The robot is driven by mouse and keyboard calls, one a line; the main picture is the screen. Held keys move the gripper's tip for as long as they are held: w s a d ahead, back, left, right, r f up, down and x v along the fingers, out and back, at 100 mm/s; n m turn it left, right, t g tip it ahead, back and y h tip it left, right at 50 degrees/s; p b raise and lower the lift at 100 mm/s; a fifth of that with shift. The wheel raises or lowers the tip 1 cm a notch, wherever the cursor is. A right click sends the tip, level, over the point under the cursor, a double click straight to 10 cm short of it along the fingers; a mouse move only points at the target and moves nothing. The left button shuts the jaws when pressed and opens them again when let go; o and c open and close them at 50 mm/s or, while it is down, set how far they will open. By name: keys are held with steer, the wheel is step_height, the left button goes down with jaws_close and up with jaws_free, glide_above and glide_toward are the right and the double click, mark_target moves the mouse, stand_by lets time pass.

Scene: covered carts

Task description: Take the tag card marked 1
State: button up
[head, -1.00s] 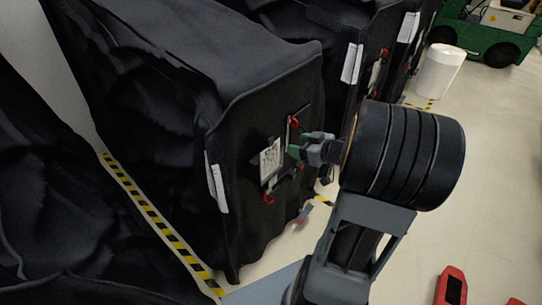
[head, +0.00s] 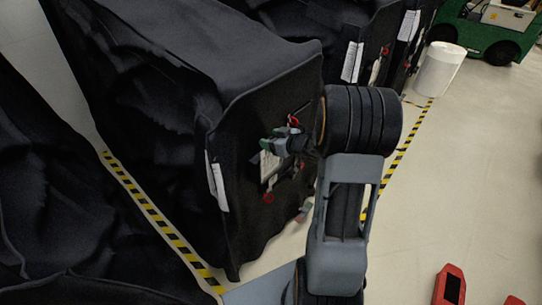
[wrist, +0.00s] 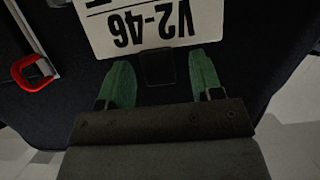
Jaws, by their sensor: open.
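A white card (wrist: 150,38) with black print reading "V2-46" upside down shows at the top of the wrist view, partly cut off. In the head view the card (head: 268,172) hangs on the end face of the nearest black-covered cart. I cannot make out a mark 1 on it. My gripper (head: 269,145) is at the card's upper part in the head view and hides some of it. In the wrist view its two green fingers (wrist: 160,66) are apart, with a small dark tab (wrist: 157,68) between them below the card. Contact cannot be told.
Red rings (head: 293,122) sit above and below the card, and a red handle (wrist: 30,72) shows left in the wrist view. More covered carts with white labels (head: 352,62) stand behind. Open floor (head: 450,190) lies to the right, with a white bin (head: 440,70) farther back.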

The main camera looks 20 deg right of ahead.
steer(key=shift+w+a+f, duration=0.1)
steer(key=shift+w+a, duration=0.05)
steer(key=shift+w, duration=0.15)
jaws_close()
stand_by(0.5)
